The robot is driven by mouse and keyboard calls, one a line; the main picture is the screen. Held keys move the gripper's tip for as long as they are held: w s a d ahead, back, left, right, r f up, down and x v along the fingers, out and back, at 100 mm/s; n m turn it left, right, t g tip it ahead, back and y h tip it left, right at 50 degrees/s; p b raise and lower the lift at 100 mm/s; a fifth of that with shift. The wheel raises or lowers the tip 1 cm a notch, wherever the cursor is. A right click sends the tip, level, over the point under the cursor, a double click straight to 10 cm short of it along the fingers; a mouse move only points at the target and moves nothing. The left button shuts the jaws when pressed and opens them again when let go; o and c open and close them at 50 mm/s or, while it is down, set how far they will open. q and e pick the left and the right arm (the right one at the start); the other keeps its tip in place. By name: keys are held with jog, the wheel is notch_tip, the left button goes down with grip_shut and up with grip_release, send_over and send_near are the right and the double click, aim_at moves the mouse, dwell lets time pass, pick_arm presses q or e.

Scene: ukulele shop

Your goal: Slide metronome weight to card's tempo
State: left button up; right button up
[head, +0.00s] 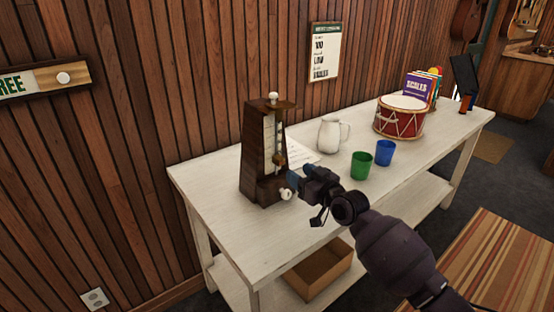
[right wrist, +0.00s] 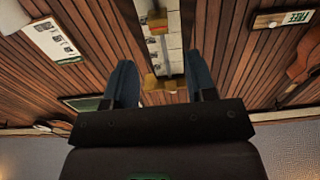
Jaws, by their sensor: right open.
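The dark wooden metronome (head: 254,160) stands upright on the white table, with a pale scale strip on its front. A brass-coloured weight (head: 279,158) sits on its rod, low on the strip. My right gripper (head: 293,177) is open in front of the metronome's lower part. I cannot tell whether it touches the weight. My left gripper is out of view.
On the white table (head: 225,187) a white jug (head: 330,134), a green cup (head: 361,165), a blue cup (head: 384,152) and a red drum (head: 400,118) stand right of the metronome. A cardboard box (head: 318,273) is on the lower shelf. The table's left end is clear.

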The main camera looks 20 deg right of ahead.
aim_at(282, 163)
jog(key=x, duration=0.3)
jog(key=b+x, duration=0.1)
jog(key=x, duration=0.4)
jog(key=shift+w+f+b, duration=0.3)
jog(key=shift+f, duration=0.05)
jog(key=shift+w+a+r, duration=0.1)
jog(key=shift+w+a, duration=0.15)
jog(key=shift+w, duration=0.25)
jog(key=shift+r, duration=0.1)
grip_shut()
